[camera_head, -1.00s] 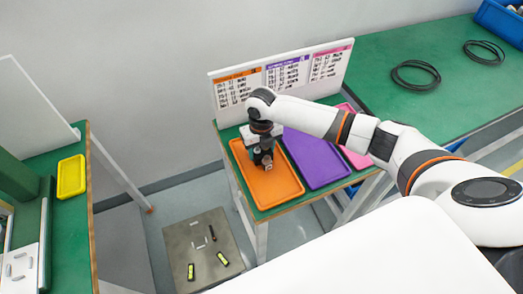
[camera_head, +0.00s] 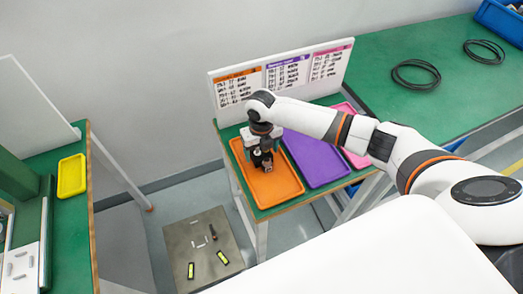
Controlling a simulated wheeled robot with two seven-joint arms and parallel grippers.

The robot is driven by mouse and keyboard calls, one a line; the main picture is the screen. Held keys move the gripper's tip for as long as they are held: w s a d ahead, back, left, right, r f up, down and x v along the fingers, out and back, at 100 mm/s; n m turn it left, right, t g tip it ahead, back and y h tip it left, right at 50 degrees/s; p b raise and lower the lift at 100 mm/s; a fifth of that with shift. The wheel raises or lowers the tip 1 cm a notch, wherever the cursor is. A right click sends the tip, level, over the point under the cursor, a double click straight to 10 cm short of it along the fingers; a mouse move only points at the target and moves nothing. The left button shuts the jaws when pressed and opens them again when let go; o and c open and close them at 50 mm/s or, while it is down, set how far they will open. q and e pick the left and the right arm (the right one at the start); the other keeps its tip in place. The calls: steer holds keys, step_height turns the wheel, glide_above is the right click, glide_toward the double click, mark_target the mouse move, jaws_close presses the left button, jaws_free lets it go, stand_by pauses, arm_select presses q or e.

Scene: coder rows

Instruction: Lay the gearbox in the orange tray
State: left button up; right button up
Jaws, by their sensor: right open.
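The orange tray (camera_head: 278,190) lies on the small green-topped table, at the left end of a row of trays. My right gripper (camera_head: 264,163) points down over the upper part of the orange tray and is open. A small dark piece shows at its fingertips. I cannot tell whether this is the gearbox or part of the gripper, nor whether it touches the tray. My left gripper is out of view.
A purple tray (camera_head: 316,160) and a pink tray (camera_head: 357,160) stand to the right. A white sign board (camera_head: 236,91) rises behind the trays. Black cable coils (camera_head: 416,75) lie on the green bench. A yellow tray (camera_head: 71,176) is on the left table.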

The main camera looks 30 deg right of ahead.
mark_target(261, 153)
step_height(261, 153, up, 12)
steer(key=shift+f+b, duration=0.2)
steer(key=shift+b, duration=0.25)
